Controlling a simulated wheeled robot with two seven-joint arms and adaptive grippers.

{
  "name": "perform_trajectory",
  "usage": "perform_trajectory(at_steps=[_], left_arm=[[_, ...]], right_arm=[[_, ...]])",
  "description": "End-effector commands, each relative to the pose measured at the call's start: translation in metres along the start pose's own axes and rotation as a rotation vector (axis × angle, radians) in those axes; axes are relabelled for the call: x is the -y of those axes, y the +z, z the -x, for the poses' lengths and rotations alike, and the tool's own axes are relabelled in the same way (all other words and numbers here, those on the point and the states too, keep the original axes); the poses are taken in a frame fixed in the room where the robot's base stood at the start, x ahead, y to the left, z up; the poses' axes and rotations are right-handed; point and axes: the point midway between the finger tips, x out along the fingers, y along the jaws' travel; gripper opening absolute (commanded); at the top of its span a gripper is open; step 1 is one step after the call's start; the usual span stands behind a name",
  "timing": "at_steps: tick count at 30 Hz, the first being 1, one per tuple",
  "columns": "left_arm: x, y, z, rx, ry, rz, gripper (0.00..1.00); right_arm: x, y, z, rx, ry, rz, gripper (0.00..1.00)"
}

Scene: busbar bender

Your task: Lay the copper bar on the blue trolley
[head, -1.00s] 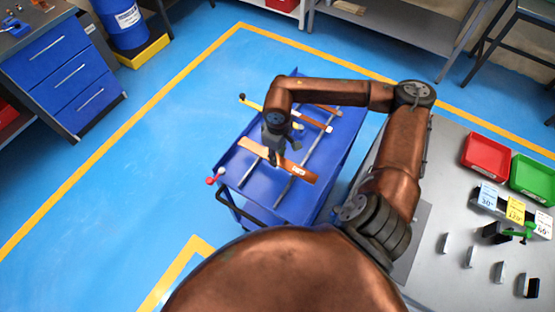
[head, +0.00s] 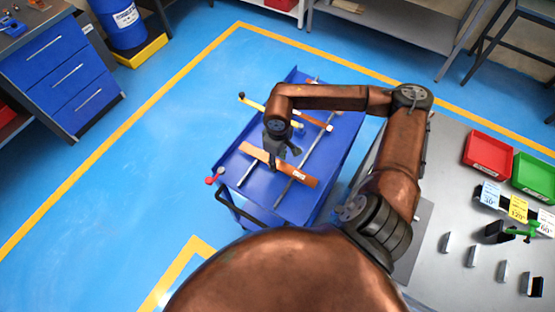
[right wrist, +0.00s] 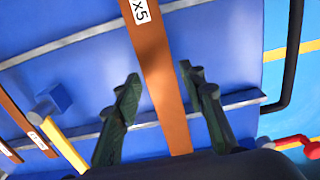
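The copper bar (head: 300,174) lies flat on the blue trolley (head: 260,198), across the grey strips of its top. In the right wrist view the bar (right wrist: 160,70) carries a white label marked "x5" and runs between my fingers. My right gripper (head: 278,163) is over the middle of the bar. Its two fingers (right wrist: 160,95) are spread apart on either side of the bar, with gaps to it. My left gripper is not in view.
A yellow-handled tool (head: 254,104) and another copper-coloured bar (head: 315,119) lie farther back on the trolley. A grey table (head: 440,215) with a red bin (head: 487,155) and a green bin (head: 533,178) stands at the right. Floor left of the trolley is clear.

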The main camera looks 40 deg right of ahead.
Motion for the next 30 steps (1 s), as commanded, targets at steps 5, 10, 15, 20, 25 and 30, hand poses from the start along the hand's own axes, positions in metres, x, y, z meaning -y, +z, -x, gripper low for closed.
perform_trajectory(at_steps=[5,10,15,20,25,30], left_arm=[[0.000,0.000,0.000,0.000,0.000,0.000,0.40],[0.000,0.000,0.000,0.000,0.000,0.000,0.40],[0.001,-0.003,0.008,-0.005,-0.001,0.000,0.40],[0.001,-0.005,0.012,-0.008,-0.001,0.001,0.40],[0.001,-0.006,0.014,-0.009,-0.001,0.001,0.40],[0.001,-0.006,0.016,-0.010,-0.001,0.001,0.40]], right_arm=[[0.000,0.000,0.000,0.000,0.000,0.000,0.46],[0.000,0.000,0.000,0.000,0.000,0.000,0.46],[0.000,0.000,0.009,-0.001,0.000,0.000,0.46],[-0.001,-0.002,0.034,-0.006,0.003,0.001,0.46],[-0.001,-0.001,0.072,-0.004,0.003,0.000,0.46],[0.000,-0.001,0.105,-0.004,0.002,0.000,0.46]])
